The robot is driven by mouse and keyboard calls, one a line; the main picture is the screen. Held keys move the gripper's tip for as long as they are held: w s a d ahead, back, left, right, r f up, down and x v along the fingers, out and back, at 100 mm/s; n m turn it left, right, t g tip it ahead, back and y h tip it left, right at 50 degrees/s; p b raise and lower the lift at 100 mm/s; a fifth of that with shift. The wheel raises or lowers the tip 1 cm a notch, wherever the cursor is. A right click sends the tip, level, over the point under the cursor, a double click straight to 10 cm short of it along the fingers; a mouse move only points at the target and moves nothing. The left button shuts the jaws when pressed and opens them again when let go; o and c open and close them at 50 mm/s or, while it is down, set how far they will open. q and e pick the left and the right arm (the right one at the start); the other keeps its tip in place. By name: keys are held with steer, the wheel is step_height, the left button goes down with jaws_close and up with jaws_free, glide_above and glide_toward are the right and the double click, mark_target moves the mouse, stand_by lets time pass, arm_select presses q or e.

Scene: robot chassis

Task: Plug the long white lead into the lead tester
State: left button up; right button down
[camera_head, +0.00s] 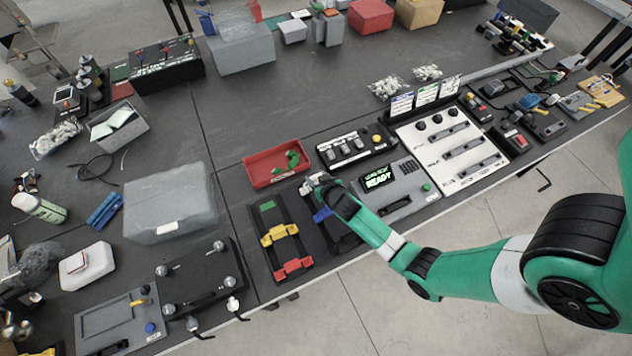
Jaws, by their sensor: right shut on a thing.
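The lead tester (410,185) is a grey box on the bench right of centre, and its lit display reads "LEAD TEST READY". My right gripper (316,184) is just left of the tester, above a dark holder with a blue part (322,214). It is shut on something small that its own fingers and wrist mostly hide. I cannot make out a long white lead in this view, so I cannot tell whether it is what I hold. My left gripper is not in view.
A red bin (277,165) with green pieces stands behind the gripper. A dark rack (272,233) with yellow and red blocks lies to the left. A black switch box (352,148) and a white panel (455,150) stand near the tester.

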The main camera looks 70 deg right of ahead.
steer(key=shift+r, duration=0.15)
step_height(320, 180, up, 28)
steer(key=p, duration=1.9)
